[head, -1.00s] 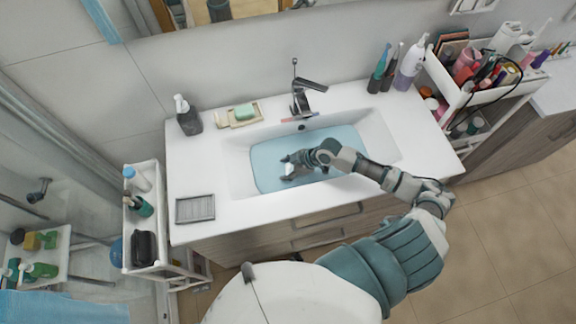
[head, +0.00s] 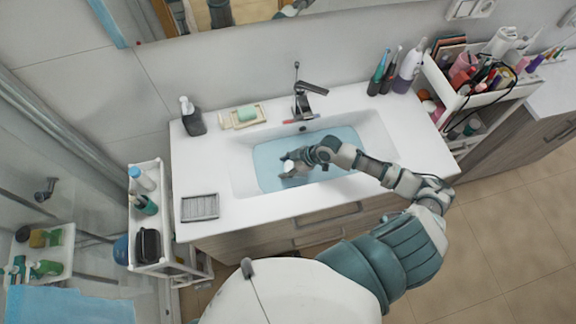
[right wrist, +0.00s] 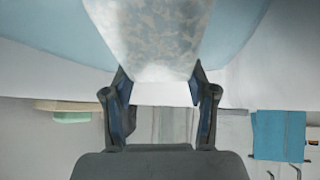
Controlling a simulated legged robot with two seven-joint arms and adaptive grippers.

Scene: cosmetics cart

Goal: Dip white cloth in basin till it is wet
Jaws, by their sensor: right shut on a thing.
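The white basin (head: 379,140) is set into the counter and holds light blue water (head: 345,136). My right gripper (head: 285,166) is low in the basin, over the left half of the water. In the right wrist view my right gripper (right wrist: 160,90) is shut on the white cloth (right wrist: 155,40). The cloth is white near the fingers and mottled blue-grey farther out, where it overlaps the water. In the head view only a small white bit of the cloth (head: 288,164) shows. My left gripper is not in view.
A faucet (head: 303,100) stands behind the basin. A soap dish (head: 242,116), a dark dispenser (head: 192,118) and a grey tray (head: 199,207) sit on the left of the counter (head: 210,160). Bottles (head: 408,68) and a loaded cart (head: 470,85) are at right.

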